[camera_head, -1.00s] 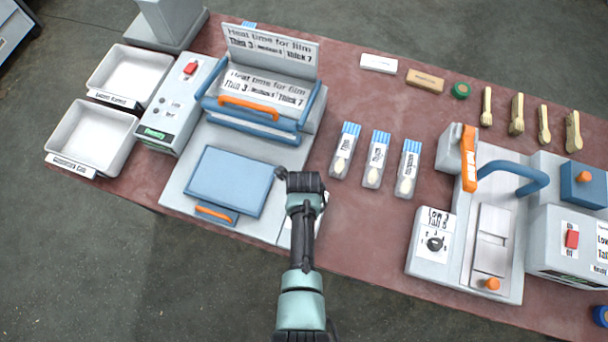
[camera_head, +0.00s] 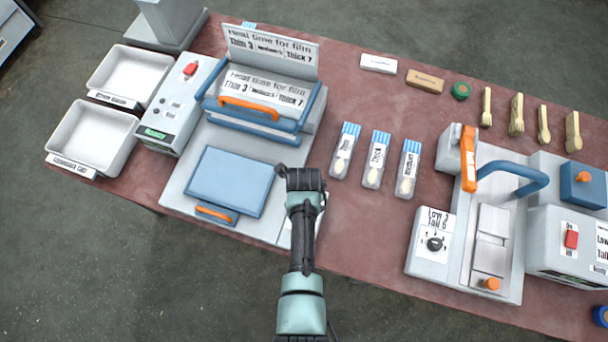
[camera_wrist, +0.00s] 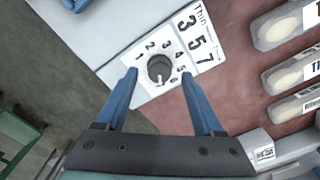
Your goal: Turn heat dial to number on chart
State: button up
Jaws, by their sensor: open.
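The dark round heat dial (camera_wrist: 160,68) shows between my fingers in the wrist view, on a white panel with small numbers around it. A light mark on the dial points toward the bottom of the picture. My gripper (camera_wrist: 159,77) is open, with one blue finger on each side of the dial; I cannot tell whether they touch it. Beside the dial a label shows large 3, 5 and 7. The chart (camera_head: 270,50) stands at the back of the press in the head view and reads Thin 3, Medium 5, Thick 7. My arm hides the dial there.
The blue press plate (camera_head: 230,182) lies left of my arm. Several labelled film packets (camera_head: 375,160) lie to the right, with bare table between. A second machine with another dial (camera_head: 435,244) stands further right. White trays (camera_head: 62,118) are at the left.

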notch_tip(320, 180, up, 12)
jog(key=shift+f+b, duration=0.25)
jog(key=shift+b, duration=0.05)
dwell(0.6)
jog(key=w+r+n+t+b, duration=0.3)
jog(key=w+r+n+t, duration=0.5)
jog(key=w+r, duration=0.65)
jog(key=w+r+n+t+b, duration=0.1)
jog(key=w+r+n+t, duration=0.25)
jog(key=r, duration=0.55)
jog(key=w+r+n+t+b, duration=0.1)
jog(key=w+r+n+t, duration=0.2)
jog(key=r, duration=0.6)
jog(key=s+r+n+t+b, duration=0.1)
jog(key=s+r+n+t, duration=0.25)
jog(key=r, duration=0.55)
jog(key=s+r+n+t+b, duration=0.1)
jog(key=s+r+n+t, duration=0.2)
jog(key=r, duration=0.6)
jog(key=s+r+n+t+b, duration=0.1)
jog(key=s+r+n+t, duration=0.5)
jog(key=s+r, duration=0.5)
notch_tip(320, 180, up, 2)
jog(key=shift+r+n, duration=0.2)
jog(key=shift+n, duration=0.9)
